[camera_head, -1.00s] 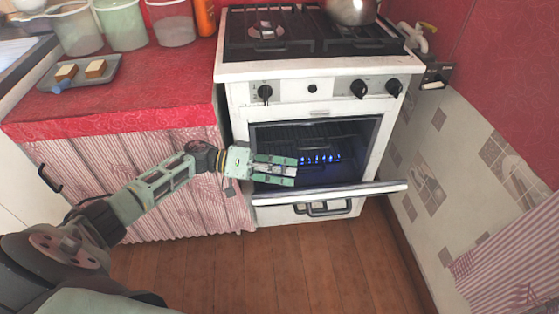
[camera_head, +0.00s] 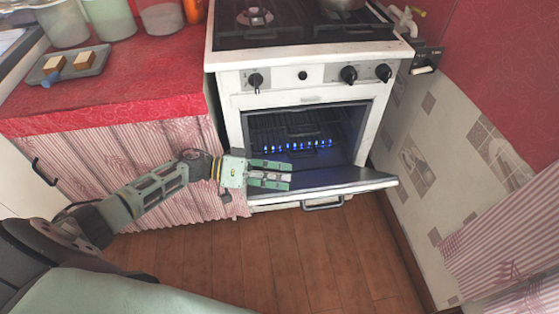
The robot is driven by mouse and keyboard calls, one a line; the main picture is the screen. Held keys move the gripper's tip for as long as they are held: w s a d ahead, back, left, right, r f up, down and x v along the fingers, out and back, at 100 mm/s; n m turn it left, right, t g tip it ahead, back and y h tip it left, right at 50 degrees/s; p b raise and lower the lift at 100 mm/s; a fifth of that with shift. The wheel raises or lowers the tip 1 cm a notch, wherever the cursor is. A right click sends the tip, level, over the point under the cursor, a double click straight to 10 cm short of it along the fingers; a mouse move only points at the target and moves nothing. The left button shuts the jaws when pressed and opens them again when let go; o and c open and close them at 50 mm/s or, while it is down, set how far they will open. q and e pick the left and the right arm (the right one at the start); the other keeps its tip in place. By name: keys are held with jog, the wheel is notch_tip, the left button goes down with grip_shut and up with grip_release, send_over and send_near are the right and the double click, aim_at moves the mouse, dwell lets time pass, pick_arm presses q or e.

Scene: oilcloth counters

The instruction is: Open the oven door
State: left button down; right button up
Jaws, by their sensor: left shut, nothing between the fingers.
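The white oven (camera_head: 228,118) stands against the back wall. Its door (camera_head: 345,182) is swung down, close to level, with its dark inner face up. Inside the oven cavity, a dark rack and a row of blue flames (camera_head: 295,146) show. My left gripper (camera_head: 290,176) is shut and empty. It is in front of the oven opening, over the left part of the door; I cannot tell whether it touches the door. My right gripper is not in view.
A red counter (camera_head: 130,95) with a tray (camera_head: 75,66) and several tubs is at the left, with a striped curtain (camera_head: 120,165) below. A pot (camera_head: 342,4) sits on the stove top. A tiled wall (camera_head: 420,160) bounds the right. The wooden floor (camera_head: 270,260) in front is clear.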

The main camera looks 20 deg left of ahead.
aim_at(283, 199)
pick_arm(q)
jog(key=shift+m, duration=0.6)
jog(key=s+d+f, duration=0.1)
jog(key=s+d+f+p, duration=0.1)
jog(key=s+f, duration=0.1)
jog(key=shift+s+d+f, duration=0.1)
jog(key=shift+s+d, duration=0.1)
jog(key=shift+s, duration=0.05)
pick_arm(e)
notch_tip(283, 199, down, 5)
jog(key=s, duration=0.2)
pick_arm(q)
jog(key=s+d+f+m+b, duration=0.2)
jog(key=s+f, duration=0.1)
jog(key=f, duration=0.5)
jog(key=s+d+f+m+t+y+b, duration=0.1)
jog(key=s+d+f+b, duration=0.2)
jog(key=f, duration=0.5)
jog(key=shift+s+m+y, duration=0.3)
jog(key=shift+s+m, duration=0.1)
jog(key=shift+s, duration=0.4)
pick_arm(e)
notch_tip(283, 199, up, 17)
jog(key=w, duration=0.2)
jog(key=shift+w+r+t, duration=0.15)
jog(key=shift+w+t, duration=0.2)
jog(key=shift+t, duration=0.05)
